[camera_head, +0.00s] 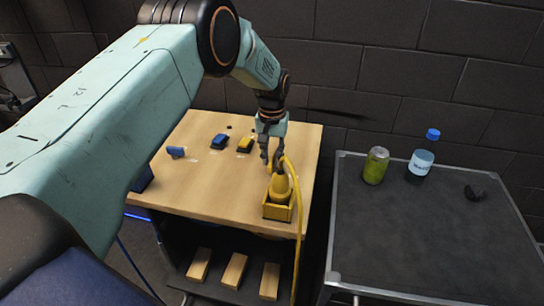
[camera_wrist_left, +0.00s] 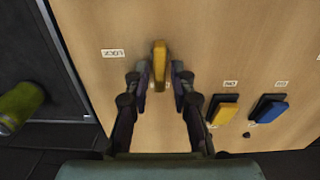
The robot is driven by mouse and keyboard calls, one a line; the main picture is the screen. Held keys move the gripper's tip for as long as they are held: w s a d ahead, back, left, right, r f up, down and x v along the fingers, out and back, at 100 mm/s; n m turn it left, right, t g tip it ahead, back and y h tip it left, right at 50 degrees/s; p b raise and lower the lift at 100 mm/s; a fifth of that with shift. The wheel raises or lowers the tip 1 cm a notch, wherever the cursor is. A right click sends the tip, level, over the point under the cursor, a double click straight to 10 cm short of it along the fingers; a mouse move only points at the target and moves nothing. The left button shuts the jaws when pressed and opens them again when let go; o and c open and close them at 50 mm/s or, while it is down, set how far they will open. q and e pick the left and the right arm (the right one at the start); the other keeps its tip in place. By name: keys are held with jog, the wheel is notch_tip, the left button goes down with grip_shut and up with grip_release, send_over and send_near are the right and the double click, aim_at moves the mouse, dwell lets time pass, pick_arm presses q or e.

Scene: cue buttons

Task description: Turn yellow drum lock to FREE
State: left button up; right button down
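The yellow drum lock shows in the left wrist view as a yellow handle (camera_wrist_left: 160,62) standing on the wooden top. A small label (camera_wrist_left: 113,53) lies to its left, and another is partly hidden by the handle. My left gripper (camera_wrist_left: 161,72) is open, one finger on each side of the handle, with small gaps visible. In the head view my left gripper (camera_head: 271,155) points down at the wooden table's right part, behind the yellow box; the handle is mostly hidden there. My right gripper is not in view.
A yellow box (camera_head: 277,211) with a yellow cone and cable stands close in front of my gripper. A yellow button (camera_head: 245,144), a blue button (camera_head: 220,141) and a blue handle (camera_head: 175,151) lie left. A can (camera_head: 376,165) and bottle (camera_head: 421,161) stand on the dark table.

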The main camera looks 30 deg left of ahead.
aim_at(272, 161)
pick_arm(q)
jog(key=shift+o, duration=0.8)
notch_tip(272, 161, up, 12)
jog(key=shift+s+f, duration=0.15)
dwell(0.4)
